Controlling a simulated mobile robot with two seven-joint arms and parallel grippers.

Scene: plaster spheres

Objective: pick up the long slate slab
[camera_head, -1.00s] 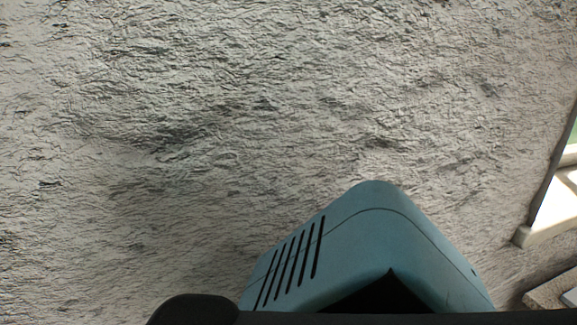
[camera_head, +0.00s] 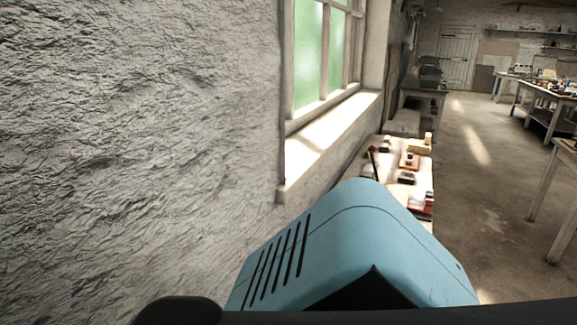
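I cannot make out a long slate slab in the head view. Neither of my grippers shows. The blue casing with dark slots at the bottom centre is part of my own body and hides what lies right below it. A low table (camera_head: 398,190) against the wall, partly hidden by my casing, holds several small objects that are too small to tell apart.
A rough plaster wall (camera_head: 140,120) fills the left side, close to me. A window (camera_head: 318,50) with a sill (camera_head: 325,140) is set in it. Worktables (camera_head: 548,97) stand at the right and far back. The concrete floor (camera_head: 480,190) between is open.

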